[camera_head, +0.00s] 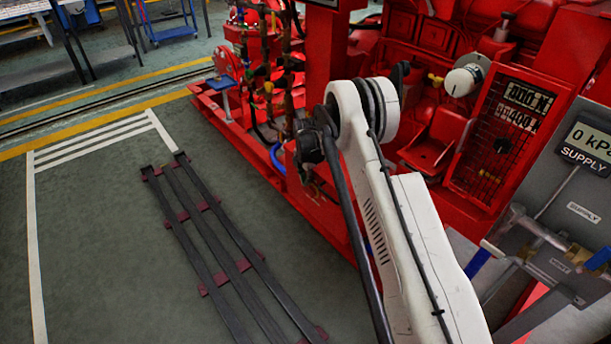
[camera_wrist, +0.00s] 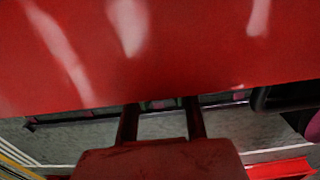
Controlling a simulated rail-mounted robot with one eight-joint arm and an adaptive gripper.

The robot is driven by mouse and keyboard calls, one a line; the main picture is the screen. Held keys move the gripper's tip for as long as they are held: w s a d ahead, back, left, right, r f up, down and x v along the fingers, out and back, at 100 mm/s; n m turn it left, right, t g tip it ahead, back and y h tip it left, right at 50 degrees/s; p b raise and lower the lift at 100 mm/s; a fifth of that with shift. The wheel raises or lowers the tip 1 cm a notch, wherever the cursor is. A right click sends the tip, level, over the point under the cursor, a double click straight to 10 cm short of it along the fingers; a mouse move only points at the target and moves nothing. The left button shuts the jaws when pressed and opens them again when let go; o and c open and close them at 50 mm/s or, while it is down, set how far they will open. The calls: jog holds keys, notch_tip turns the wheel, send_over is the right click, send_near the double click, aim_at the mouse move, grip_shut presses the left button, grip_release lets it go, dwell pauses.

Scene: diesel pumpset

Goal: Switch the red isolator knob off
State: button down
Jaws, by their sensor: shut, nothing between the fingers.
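I cannot make out a red isolator knob for certain in either view. In the head view, a round pale knob (camera_head: 462,80) sits on the red machine, right of my arm's elbow. My gripper (camera_wrist: 160,112) shows at the bottom of the wrist view, with a dark reddish body and two dark fingers; it is shut and holds nothing. A broad, glossy red surface (camera_wrist: 190,50) fills the top of that view, beyond the fingertips. My gripper is hidden in the head view.
The red pumpset (camera_head: 330,120) stands behind my arm. Black rails (camera_head: 215,235) lie on the open green floor at the left.

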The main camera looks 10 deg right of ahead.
jog(key=shift+f+b, duration=0.35)
jog(key=shift+f, duration=0.8)
jog(key=shift+w+a+f, duration=0.1)
jog(key=shift+w+f, duration=0.05)
jog(key=shift+w, duration=0.05)
jog(key=shift+r, duration=0.2)
jog(key=shift+r, duration=0.7)
